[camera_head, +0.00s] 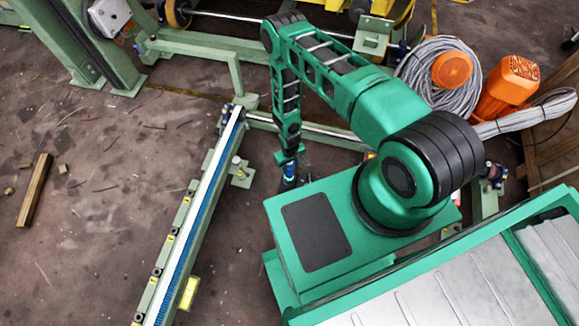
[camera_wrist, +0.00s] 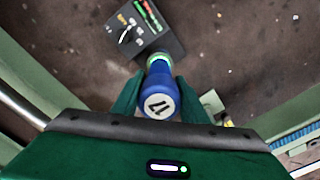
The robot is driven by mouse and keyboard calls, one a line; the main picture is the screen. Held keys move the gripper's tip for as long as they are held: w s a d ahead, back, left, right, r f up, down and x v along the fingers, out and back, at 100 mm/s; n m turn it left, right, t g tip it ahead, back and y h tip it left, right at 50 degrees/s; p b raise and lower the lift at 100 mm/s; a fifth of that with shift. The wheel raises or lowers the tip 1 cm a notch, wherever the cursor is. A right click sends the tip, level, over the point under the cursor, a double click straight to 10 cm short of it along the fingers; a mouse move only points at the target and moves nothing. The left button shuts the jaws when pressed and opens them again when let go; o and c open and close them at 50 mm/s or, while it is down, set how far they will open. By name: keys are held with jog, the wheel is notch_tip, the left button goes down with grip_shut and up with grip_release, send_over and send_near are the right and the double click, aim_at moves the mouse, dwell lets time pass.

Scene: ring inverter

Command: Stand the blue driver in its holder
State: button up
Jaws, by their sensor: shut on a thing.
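The blue driver (camera_wrist: 160,88) is between the two green fingers of my gripper (camera_wrist: 158,102) in the wrist view. Its round end faces the camera and reads 17, with a green and pale band below it. My gripper is shut on the driver. In the head view the blue driver (camera_head: 290,172) hangs about upright under my gripper (camera_head: 289,160). A dark grey box (camera_wrist: 150,40), seemingly the holder, lies beyond the driver in the wrist view. The driver's lower end overlaps the box's near edge, and I cannot tell whether they touch. The box is not clear in the head view.
A long rail (camera_head: 197,215) with a blue strip runs left of my gripper. A green frame with a metal bar (camera_head: 325,137) lies behind. Coiled grey cable (camera_head: 425,75) and an orange motor (camera_head: 510,82) stand at the back right. The brown floor at left is mostly open.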

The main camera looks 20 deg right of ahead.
jog(key=o, duration=1.3)
notch_tip(320, 180, up, 11)
jog(key=shift+f, duration=0.15)
